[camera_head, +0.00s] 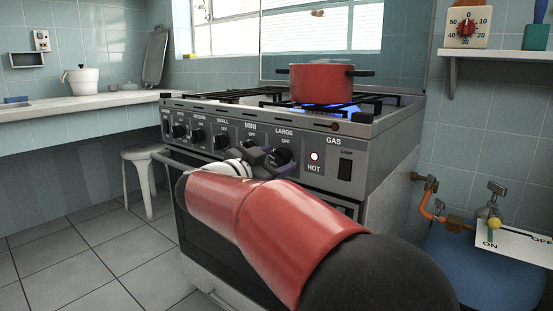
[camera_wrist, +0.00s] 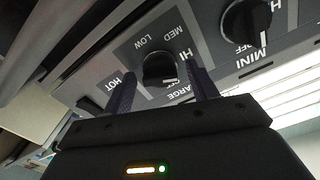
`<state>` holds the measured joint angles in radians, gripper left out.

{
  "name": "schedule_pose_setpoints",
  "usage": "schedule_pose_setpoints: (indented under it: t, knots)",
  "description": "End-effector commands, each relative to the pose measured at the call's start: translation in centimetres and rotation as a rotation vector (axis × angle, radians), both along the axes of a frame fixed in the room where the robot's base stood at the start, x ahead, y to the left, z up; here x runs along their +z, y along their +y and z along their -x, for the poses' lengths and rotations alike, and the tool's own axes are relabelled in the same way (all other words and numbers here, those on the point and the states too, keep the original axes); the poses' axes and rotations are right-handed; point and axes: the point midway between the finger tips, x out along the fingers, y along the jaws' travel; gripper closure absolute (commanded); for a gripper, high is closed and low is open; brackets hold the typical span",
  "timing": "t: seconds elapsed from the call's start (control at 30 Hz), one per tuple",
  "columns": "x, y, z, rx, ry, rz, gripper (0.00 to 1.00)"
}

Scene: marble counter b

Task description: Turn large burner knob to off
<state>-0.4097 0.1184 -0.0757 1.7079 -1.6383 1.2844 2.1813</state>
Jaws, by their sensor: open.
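The large burner knob (camera_head: 281,155) is black and sits under the LARGE label on the stove's front panel (camera_head: 320,180). In the wrist view the knob (camera_wrist: 158,68) shows a short white mark on its lower right edge, near the HI side of the dial. My gripper (camera_head: 266,158) is at the panel in front of this knob. In the wrist view its two purple fingers (camera_wrist: 160,76) are apart, one on each side of the knob. I cannot tell whether they touch it.
A red pot (camera_head: 321,83) stands on the hob over a blue flame (camera_head: 345,112). The mini burner knob (camera_wrist: 246,20) is close beside my gripper. A blue gas cylinder (camera_head: 465,265) stands right of the stove.

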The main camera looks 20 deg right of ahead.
Motion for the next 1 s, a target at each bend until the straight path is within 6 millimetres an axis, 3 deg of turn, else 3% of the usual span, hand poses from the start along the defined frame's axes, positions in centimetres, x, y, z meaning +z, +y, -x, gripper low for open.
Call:
schedule_pose_setpoints:
  t: [0.2,0.57,1.0]
  knots:
    - [0.0,0.0,0.0,0.000,0.185,0.135,0.42]
    - [0.0,0.2,0.1,0.001,0.199,0.145,0.42]
    - [0.0,3.7,2.6,0.002,0.198,0.144,0.42]
